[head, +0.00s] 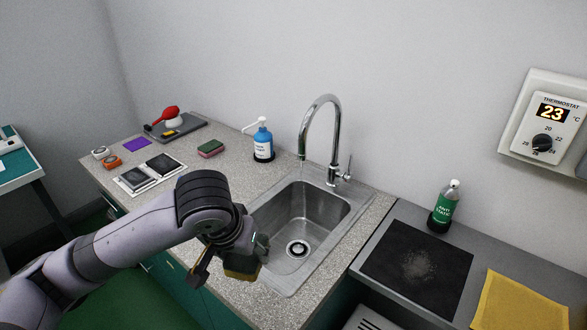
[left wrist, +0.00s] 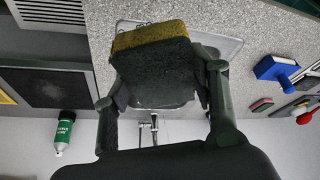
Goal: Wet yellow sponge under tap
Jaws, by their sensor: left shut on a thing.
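My left gripper (head: 253,257) is shut on the yellow sponge (head: 243,268), which has a dark scouring side. In the left wrist view, the sponge (left wrist: 152,60) sits between the two fingers of the gripper (left wrist: 157,95). The sponge is held over the counter at the sink's front left edge, not under the spout. The sink (head: 300,285) is an empty-looking steel basin with a drain. The chrome tap (head: 334,130) arches over its back; no water stream can be made out. The tap's lever (head: 347,172) is at its right. My right gripper is not in view.
A blue soap bottle (head: 263,143) and a pink-and-green sponge (head: 211,149) stand left of the tap. A black mat (head: 417,264), a green spray bottle (head: 444,206) and a yellow cloth (head: 518,304) are at right. The space above the basin is clear.

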